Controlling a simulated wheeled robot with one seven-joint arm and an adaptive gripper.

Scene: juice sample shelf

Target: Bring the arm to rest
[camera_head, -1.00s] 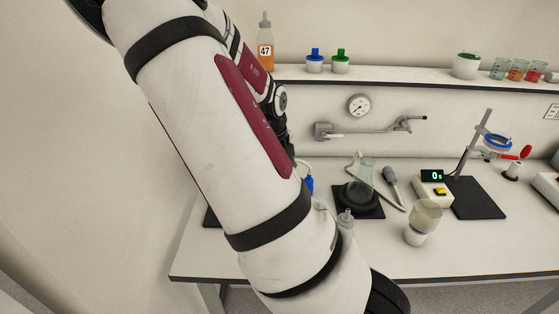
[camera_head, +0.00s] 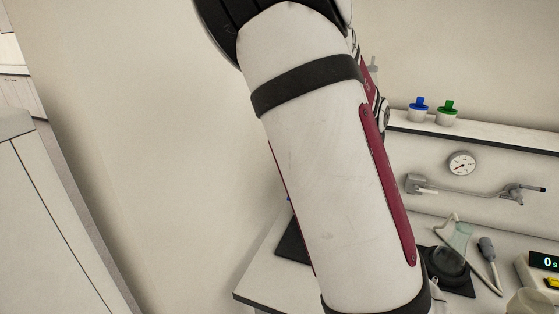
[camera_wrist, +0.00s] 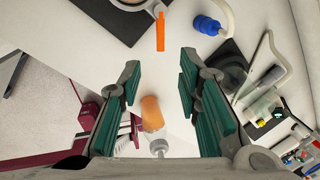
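My gripper (camera_wrist: 160,62) shows in the wrist view with its two teal-padded fingers spread wide apart. A bottle with orange contents and a pale nozzle (camera_wrist: 152,114) shows between the fingers, with gaps on both sides. I cannot tell how far it is from them. In the head view my arm (camera_head: 335,190) fills the middle of the picture, and its gripper end is hidden behind it.
The wall shelf (camera_head: 480,134) holds a blue-capped jar (camera_head: 418,108) and a green-capped jar (camera_head: 446,112). Below, the bench (camera_head: 262,278) carries a flask on a black base (camera_head: 450,262) and a timer display (camera_head: 546,264). A pale cabinet (camera_head: 45,230) stands at left.

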